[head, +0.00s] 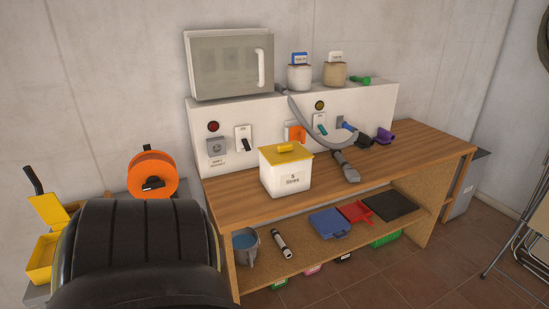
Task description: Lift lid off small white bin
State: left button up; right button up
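The small white bin (287,180) stands upright near the front edge of the wooden table, left of its middle. It carries a label that seems to read "5 litres". Neither of my grippers shows in the head view.
A grey hose with a nozzle (346,168) lies right of the bin on the table (420,152). A microwave-like box (222,66) and jars stand on the ledge behind. The lower shelf holds a bucket (245,243) and trays. The table's right part is clear.

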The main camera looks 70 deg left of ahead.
aim_at(279, 153)
jog(key=k, duration=0.3)
jog(key=u, duration=0.95)
jog(key=i, duration=0.2)
jog(key=u, duration=1.05)
